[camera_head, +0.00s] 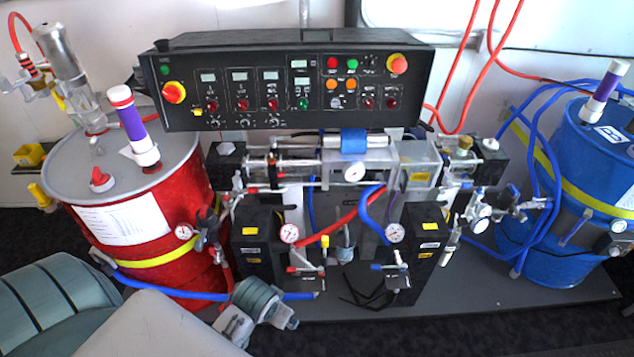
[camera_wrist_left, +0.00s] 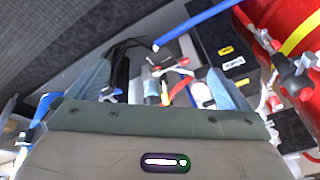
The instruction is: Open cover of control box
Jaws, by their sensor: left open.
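The control box (camera_head: 297,83) is a long black console at the top middle of the head view. Its front panel carries coloured buttons, small displays and large red-and-yellow knobs at both ends. Its lid-like top edge (camera_head: 280,39) looks closed; I cannot make out a separate cover or handle. My left arm's gripper end (camera_head: 262,303) is low in the head view, in front of the red drum and well below the box. In the left wrist view the left gripper (camera_wrist_left: 165,82) has its fingers wide apart with no object held. My right gripper does not show.
A red drum (camera_head: 140,225) stands left and a blue drum (camera_head: 562,190) right. Pumps with gauges (camera_head: 289,233) and hoses fill the space below the box. Red hoses (camera_head: 486,60) hang at upper right. A grey base plate (camera_head: 480,295) lies under the equipment.

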